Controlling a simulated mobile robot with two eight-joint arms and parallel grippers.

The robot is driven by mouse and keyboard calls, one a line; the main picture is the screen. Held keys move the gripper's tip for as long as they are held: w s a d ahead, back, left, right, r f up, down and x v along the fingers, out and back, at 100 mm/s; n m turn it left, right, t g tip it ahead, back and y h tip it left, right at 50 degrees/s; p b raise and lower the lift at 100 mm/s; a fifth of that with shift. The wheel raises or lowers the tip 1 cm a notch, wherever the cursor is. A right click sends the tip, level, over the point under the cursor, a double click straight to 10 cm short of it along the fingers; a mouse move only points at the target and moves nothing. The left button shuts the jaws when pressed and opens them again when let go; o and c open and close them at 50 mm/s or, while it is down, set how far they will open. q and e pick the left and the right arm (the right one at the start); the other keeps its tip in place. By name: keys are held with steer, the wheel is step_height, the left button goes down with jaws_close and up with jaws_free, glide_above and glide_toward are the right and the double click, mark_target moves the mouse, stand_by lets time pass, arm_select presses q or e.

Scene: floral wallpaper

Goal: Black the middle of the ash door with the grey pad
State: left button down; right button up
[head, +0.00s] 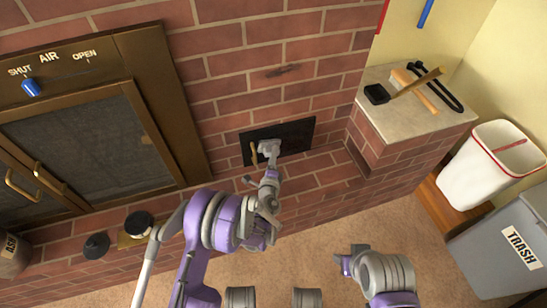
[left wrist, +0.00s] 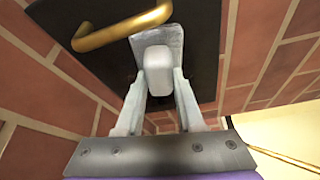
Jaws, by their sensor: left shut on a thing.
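The ash door (head: 296,134) is a small black panel low in the brick wall, with a brass handle (head: 254,153) at its left. My left gripper (head: 268,163) is in front of it, shut on the grey pad (head: 268,146). In the left wrist view the pad (left wrist: 158,70) has a block between the two fingers and a flat plate against or very close to the black door (left wrist: 204,50), right of the brass handle (left wrist: 120,27). Contact is hard to confirm. My right gripper (head: 345,263) is at the lower middle, apart from everything; its jaws are unclear.
A glass-doored stove (head: 75,140) is at the left. A brush and tongs lie on a stone-topped ledge (head: 415,110) at the right. A white bin (head: 490,170) and a grey trash bin (head: 510,245) stand beyond it.

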arm_select(q)
steer(key=shift+w+d+r, duration=0.1)
steer(key=shift+d+r, duration=0.1)
steer(key=shift+r, duration=0.05)
steer(key=shift+w+d, duration=0.3)
steer(key=shift+d, duration=0.55)
steer(key=shift+w+d, duration=0.3)
steer(key=shift+d, duration=0.55)
steer(key=w+d, duration=0.3)
steer(key=d, duration=0.7)
steer(key=shift+w+d, duration=0.2)
steer(key=shift+d, duration=0.2)
steer(key=s+d, duration=0.1)
steer(key=s, duration=0.4)
steer(key=shift+s+d, duration=0.4)
